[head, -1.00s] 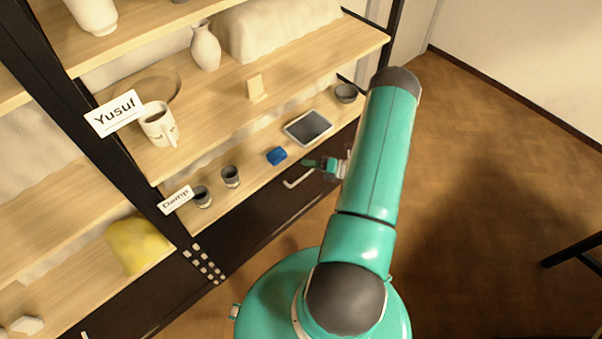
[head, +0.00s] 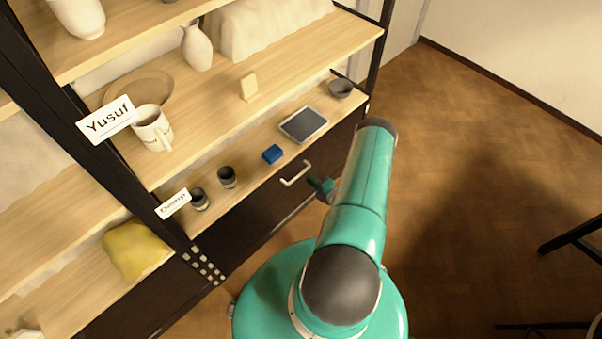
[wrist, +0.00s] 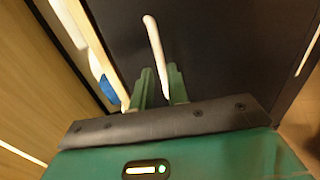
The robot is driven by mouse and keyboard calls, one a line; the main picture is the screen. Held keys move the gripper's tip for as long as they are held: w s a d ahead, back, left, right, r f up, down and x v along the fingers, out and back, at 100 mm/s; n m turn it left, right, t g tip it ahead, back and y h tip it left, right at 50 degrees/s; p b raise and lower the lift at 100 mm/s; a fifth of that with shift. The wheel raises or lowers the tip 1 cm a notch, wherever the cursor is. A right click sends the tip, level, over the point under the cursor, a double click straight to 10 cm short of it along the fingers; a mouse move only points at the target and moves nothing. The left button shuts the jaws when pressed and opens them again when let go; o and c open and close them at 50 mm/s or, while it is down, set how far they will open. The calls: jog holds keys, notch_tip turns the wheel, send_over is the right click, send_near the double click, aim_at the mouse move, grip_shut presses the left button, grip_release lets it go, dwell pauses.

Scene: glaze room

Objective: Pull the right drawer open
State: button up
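The right drawer (head: 257,215) has a dark front under the lowest right shelf board and looks shut. Its pale bar handle (head: 296,173) sits near the top of the front. In the head view my gripper (head: 322,187) is just right of and below the handle, seemingly a little apart from it; my arm partly hides it. In the wrist view the two green fingers of my gripper (wrist: 161,88) are parted, and the handle (wrist: 155,45) shows in line with the gap between them. I cannot tell how deep the handle lies between the fingers.
On the shelf above the drawer are two dark cups (head: 227,177), a blue block (head: 272,154), a grey tray (head: 303,125) and a bowl (head: 340,88). A "Damp" sign (head: 173,204) is at the left post.

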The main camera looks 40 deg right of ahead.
aim_at(301, 173)
jog(key=x, duration=0.6)
grip_shut()
